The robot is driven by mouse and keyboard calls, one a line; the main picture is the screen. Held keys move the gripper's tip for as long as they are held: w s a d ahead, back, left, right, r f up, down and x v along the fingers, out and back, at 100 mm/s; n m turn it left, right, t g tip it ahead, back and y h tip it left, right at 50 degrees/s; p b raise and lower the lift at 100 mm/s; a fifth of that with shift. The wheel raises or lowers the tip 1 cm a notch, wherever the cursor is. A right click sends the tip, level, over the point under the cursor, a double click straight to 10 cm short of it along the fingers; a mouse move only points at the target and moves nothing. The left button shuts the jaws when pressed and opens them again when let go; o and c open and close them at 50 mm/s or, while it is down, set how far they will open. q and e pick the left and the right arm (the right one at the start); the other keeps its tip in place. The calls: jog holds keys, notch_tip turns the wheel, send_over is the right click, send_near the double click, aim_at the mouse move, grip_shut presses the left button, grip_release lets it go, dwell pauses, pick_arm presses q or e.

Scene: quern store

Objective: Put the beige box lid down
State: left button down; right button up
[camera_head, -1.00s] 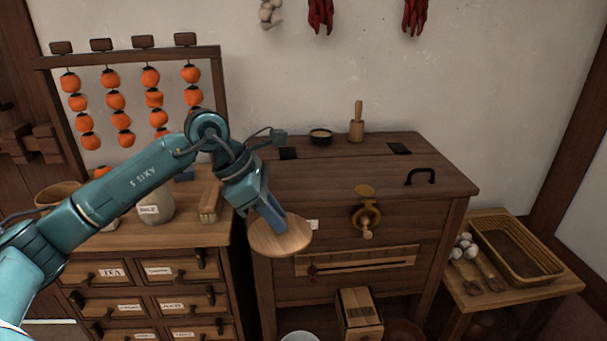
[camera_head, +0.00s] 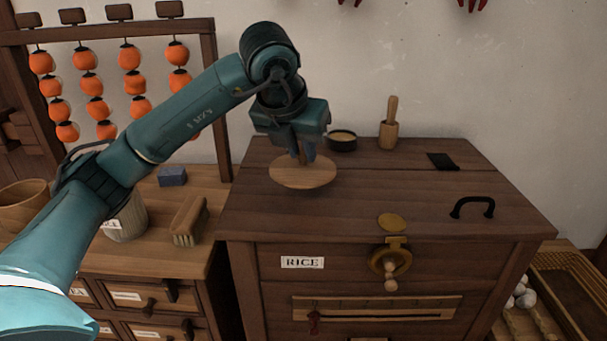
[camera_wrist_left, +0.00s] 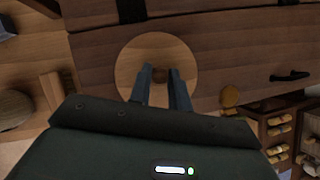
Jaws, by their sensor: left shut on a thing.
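The beige lid (camera_head: 303,174) is a round, pale wooden disc with a small knob (camera_wrist_left: 160,76) in its middle. My left gripper (camera_head: 302,154) points down and is shut on the knob. The lid is level over the left part of the top of the dark wooden chest (camera_head: 400,193), which bears a RICE label. I cannot tell whether the lid touches the chest top or hangs just above it. In the left wrist view the two fingers (camera_wrist_left: 161,82) hold the knob from either side. My right gripper is not in view.
On the chest top, a small dark bowl (camera_head: 342,141) and a mortar with pestle (camera_head: 388,130) stand behind the lid. A black handle (camera_head: 472,207) is at the right. A brush (camera_head: 189,220) and jar (camera_head: 126,218) stand on the left cabinet. The chest top's middle is clear.

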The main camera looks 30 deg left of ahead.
aim_at(301, 168)
pick_arm(q)
jog(key=shift+w+f, duration=0.1)
jog(key=shift+f, duration=2.3)
jog(key=c, duration=1.3)
grip_release()
jog(key=v, duration=1.2)
